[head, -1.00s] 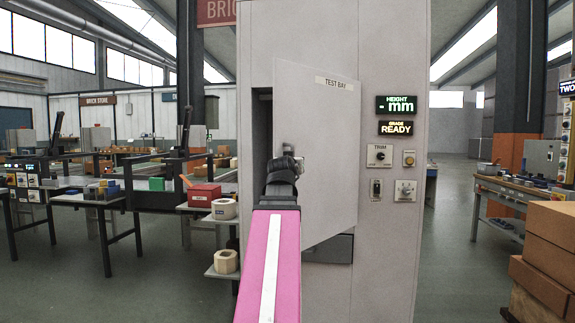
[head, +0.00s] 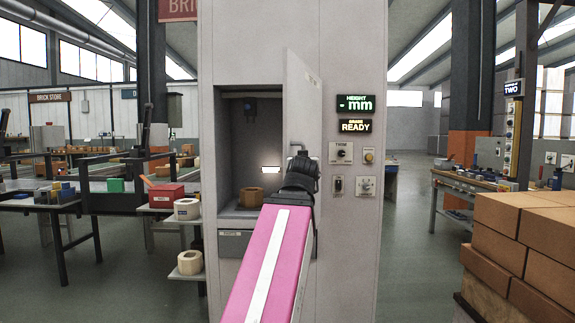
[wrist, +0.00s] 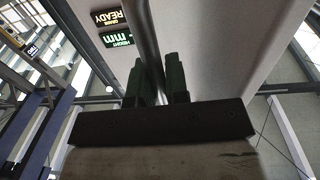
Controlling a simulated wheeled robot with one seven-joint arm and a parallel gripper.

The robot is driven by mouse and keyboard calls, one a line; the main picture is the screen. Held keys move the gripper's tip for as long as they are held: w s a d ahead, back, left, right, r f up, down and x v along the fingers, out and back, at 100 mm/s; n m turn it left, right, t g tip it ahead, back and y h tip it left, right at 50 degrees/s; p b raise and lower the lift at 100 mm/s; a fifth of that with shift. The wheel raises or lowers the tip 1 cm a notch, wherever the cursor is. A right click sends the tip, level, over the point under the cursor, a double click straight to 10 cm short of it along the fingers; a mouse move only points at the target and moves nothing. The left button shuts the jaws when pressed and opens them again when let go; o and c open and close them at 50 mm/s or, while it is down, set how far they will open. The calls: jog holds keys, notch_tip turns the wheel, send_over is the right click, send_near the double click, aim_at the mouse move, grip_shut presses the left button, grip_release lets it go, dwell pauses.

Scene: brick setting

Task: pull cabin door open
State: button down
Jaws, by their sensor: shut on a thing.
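The grey cabin door (head: 303,105) stands swung out from the cabinet (head: 350,60), hinged at its right, and shows nearly edge-on in the head view. My gripper (head: 299,160) is at the door's handle (head: 298,148); my pink arm hides the lower door. In the wrist view the two dark fingers (wrist: 161,82) are shut on the dark handle bar (wrist: 143,35), with the pale door panel (wrist: 215,45) alongside. The cabin interior (head: 236,140) is exposed. Inside, a brown block (head: 251,197) rests on the floor near a small bright lamp (head: 270,171).
Lit displays (head: 355,104) and knobs (head: 342,152) are on the cabinet front, right of the door. Stacked cardboard-coloured boxes (head: 520,230) stand at right. A small shelf with a red box (head: 166,195) and white rolls (head: 187,209) stands at left. Open floor lies between.

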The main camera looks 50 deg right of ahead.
jog(key=s+d+n+t+y, duration=0.4)
jog(key=s+d+y, duration=0.1)
jog(key=s+d, duration=1.2)
jog(key=s, duration=0.2)
jog(key=shift+s+n+t, duration=0.3)
jog(key=shift+s+t, duration=0.05)
jog(key=shift+t, duration=0.05)
jog(key=c, duration=1.1)
grip_release()
jog(key=shift+s, duration=0.15)
jog(key=shift+c, duration=0.2)
jog(key=v, duration=1)
jog(key=shift+s, duration=0.4)
jog(key=shift+a+r, duration=0.1)
